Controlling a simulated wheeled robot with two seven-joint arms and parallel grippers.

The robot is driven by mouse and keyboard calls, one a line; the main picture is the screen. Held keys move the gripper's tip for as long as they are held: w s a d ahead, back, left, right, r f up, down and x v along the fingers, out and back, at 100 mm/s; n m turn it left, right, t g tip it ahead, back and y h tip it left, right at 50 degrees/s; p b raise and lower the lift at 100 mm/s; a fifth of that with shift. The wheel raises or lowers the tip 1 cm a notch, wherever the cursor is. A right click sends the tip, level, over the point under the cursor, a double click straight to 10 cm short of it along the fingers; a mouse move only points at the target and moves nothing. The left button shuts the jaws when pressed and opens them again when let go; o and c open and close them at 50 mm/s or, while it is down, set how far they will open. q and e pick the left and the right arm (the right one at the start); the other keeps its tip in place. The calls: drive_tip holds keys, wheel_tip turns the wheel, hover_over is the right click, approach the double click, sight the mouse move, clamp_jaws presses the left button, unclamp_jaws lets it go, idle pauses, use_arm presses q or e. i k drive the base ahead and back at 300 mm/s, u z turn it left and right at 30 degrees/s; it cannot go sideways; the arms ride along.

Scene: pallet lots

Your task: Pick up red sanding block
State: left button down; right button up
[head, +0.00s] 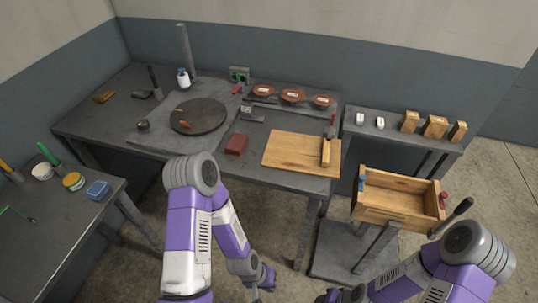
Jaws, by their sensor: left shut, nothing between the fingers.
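The red sanding block (237,145) is a dark red block lying on the grey workbench (225,168) near its front edge, left of a wooden board. Nothing touches it. My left gripper (256,291) is low at the bottom of the head view, below and in front of the bench, well apart from the block. It is shut and empty, and partly cut off by the picture's edge. My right gripper (336,296) shows only in part at the bottom edge, so its fingers cannot be made out.
A wooden board (290,151) with a hammer-like tool (326,152) lies right of the block. A round dark plate (198,116) is behind left. An open wooden crate (398,213) stands right. A side table (60,225) holds jars at left. Open floor lies before the bench.

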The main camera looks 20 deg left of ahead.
sight(236, 146)
drive_tip(key=k, duration=0.5)
drive_tip(key=u, duration=1.45)
drive_tip(key=i, duration=1.05)
drive_tip(key=z, duration=1.4)
